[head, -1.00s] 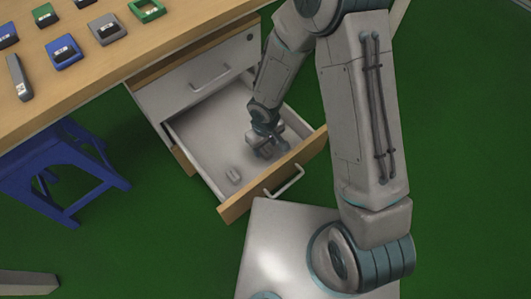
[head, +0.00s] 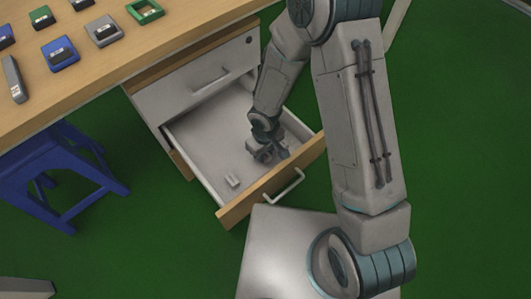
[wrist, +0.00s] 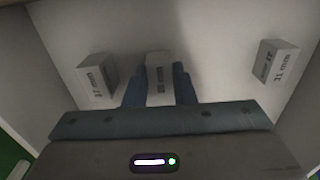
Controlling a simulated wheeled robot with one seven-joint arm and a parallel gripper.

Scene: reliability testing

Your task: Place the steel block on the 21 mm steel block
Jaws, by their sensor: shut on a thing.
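My gripper (wrist: 159,88) reaches down into the open drawer, its blue fingers on both sides of a small grey steel block (wrist: 160,74). It is shut on this block, whose label is too small to read. A second steel block (wrist: 97,76) stands apart to the left in the wrist view, with an inverted, unclear mm label. A third steel block (wrist: 276,62) stands to the right near the drawer wall; its label looks like 11 or 21 mm. In the head view, one loose block (head: 232,180) lies on the drawer floor, and my gripper (head: 268,154) partly hides the rest.
The drawer (head: 205,145) is pulled out below the wooden table (head: 110,75); its walls surround my gripper. Several blue, green and grey parts lie on the table. A blue stool (head: 65,165) stands left of the drawer.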

